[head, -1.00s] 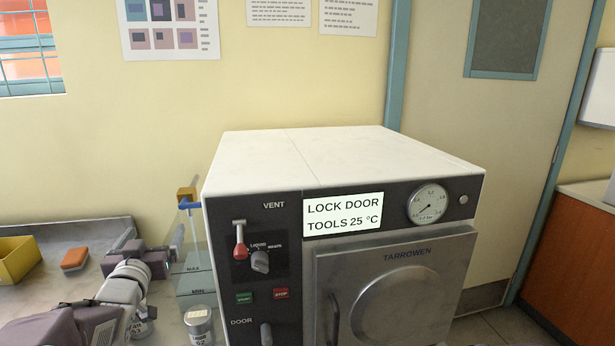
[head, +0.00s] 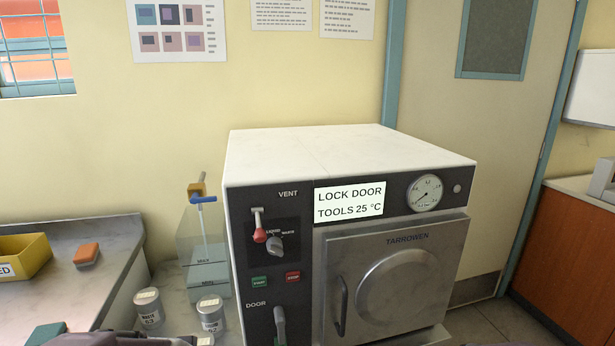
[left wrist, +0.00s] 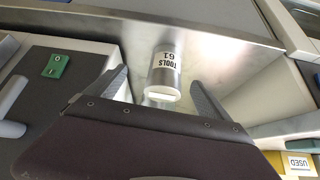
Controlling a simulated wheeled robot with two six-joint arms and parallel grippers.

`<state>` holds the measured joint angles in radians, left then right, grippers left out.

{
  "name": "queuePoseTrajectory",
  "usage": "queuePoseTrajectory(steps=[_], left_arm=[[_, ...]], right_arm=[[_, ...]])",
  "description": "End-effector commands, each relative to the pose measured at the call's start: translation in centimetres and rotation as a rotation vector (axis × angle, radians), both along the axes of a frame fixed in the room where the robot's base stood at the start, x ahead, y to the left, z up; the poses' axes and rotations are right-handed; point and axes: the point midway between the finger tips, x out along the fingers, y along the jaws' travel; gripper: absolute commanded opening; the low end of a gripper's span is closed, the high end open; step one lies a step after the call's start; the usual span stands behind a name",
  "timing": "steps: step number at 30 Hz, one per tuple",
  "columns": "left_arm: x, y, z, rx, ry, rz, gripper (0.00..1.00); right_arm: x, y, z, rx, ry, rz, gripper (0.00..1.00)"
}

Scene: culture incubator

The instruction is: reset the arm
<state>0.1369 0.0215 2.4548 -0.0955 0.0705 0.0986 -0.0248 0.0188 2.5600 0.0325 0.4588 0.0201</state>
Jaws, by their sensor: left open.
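My left gripper (left wrist: 160,92) is open in the left wrist view, with one dark finger on each side of the picture's middle. A metal canister labelled TOOLS 61 (left wrist: 165,75) shows between and beyond the fingers; I cannot tell how far off it is. In the head view only a dark part of my left arm shows at the bottom edge, and its fingertips are out of the picture. My right gripper is in neither view.
The TARROWEN cabinet (head: 350,155) has its door (head: 390,285) shut; its display reads LOCK DOOR, TOOLS 25 °C. Two canisters (head: 149,313) (head: 210,314) and a clear tank (head: 205,265) stand left of it. A yellow bin (head: 22,255) and orange block (head: 86,254) are on the left counter.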

Motion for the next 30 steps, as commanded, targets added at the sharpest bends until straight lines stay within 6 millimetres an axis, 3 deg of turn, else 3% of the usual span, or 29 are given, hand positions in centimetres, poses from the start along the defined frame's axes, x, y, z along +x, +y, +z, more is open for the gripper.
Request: queuePoseTrajectory(steps=[3,6,8,9,10,21,25,30], left_arm=[[-5.0,-2.9,-3.1,-0.029,0.204,-0.052,0.92],[-9.4,-4.8,-4.9,-0.049,0.368,-0.093,0.92],[-12.1,-5.8,-5.7,-0.059,0.463,-0.12,0.92],[-13.3,-6.2,-4.8,-0.064,0.506,-0.13,0.92],[-13.0,-6.1,-2.8,-0.065,0.495,-0.126,0.92],[-12.8,-6.0,9.2,-0.064,0.49,-0.122,0.92],[-12.8,-6.0,10.9,-0.064,0.49,-0.122,0.92],[-12.7,-6.0,10.7,-0.064,0.489,-0.122,0.92]], right_arm=[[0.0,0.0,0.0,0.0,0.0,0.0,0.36],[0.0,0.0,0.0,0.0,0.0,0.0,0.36],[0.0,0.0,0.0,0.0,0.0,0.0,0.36],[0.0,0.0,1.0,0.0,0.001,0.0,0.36],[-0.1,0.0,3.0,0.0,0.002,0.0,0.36],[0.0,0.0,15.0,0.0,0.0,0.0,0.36],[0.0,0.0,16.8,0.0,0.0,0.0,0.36],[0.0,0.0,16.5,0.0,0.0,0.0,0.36]])
